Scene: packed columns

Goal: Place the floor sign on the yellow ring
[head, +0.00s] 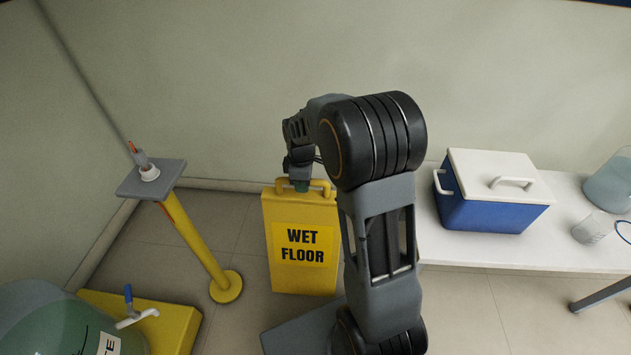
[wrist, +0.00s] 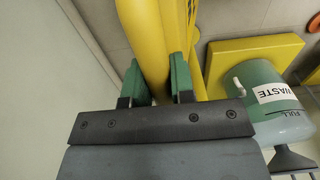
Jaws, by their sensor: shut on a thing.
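The yellow floor sign (head: 301,272), marked "WET FLOOR", hangs upright below my gripper (head: 300,184) in the head view. My gripper is shut on the handle at the sign's top. In the wrist view, the green fingertips of my gripper (wrist: 158,80) close around a yellow part of the floor sign (wrist: 146,38). I cannot tell whether the sign's bottom edge touches the floor. My arm hides part of the sign's right side. I cannot make out a yellow ring on the floor in either view.
A yellow post (head: 194,246) with a round base and grey top plate (head: 152,180) stands left of the sign. A white table (head: 470,250) with a blue cooler (head: 492,213) stands right.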

